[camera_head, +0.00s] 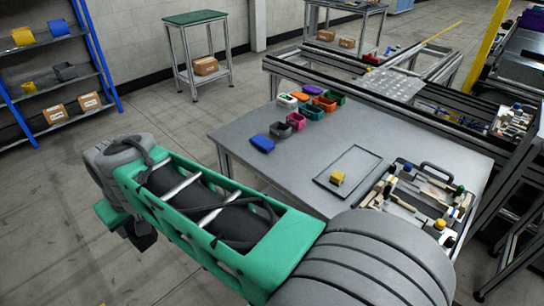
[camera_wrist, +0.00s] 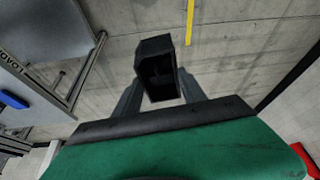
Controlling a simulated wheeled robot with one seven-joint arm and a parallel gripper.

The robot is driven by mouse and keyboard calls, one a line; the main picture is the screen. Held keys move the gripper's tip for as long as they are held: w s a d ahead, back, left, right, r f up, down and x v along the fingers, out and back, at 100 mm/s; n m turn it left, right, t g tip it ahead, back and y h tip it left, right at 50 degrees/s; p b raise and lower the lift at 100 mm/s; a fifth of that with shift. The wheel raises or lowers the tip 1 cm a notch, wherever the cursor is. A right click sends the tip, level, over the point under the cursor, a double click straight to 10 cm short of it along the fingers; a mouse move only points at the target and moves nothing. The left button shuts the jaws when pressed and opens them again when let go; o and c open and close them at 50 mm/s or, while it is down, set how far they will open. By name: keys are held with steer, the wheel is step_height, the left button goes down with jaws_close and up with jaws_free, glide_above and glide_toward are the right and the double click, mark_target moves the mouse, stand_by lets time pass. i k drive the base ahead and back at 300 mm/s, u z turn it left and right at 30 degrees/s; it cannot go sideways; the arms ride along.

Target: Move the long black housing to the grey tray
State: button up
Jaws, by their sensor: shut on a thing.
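In the wrist view my gripper (camera_wrist: 158,98) is shut on the long black housing (camera_wrist: 156,62). The housing is a dark, box-like part with an open hollow side, held between the two grey fingers above bare floor. In the head view the gripper end is at the far left, largely hidden by my own arm, and the housing cannot be made out for sure. The grey tray (camera_head: 357,160), a flat rectangle with a thin dark rim, lies on the grey table. A small yellow block (camera_head: 337,178) sits in its near part.
The table (camera_head: 240,128) carries several coloured bins (camera_head: 296,121) and a blue one (camera_head: 262,143) at its left. A fixture board with parts (camera_head: 420,195) lies right of the tray. A blue-framed shelf (camera_head: 55,70) and a green-topped stand (camera_head: 196,18) are behind. A table edge (camera_wrist: 62,28) shows in the wrist view.

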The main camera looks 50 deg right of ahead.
mark_target(357, 161)
steer(key=z, duration=1.05)
steer(key=i, duration=0.95)
steer(key=z, duration=1.05)
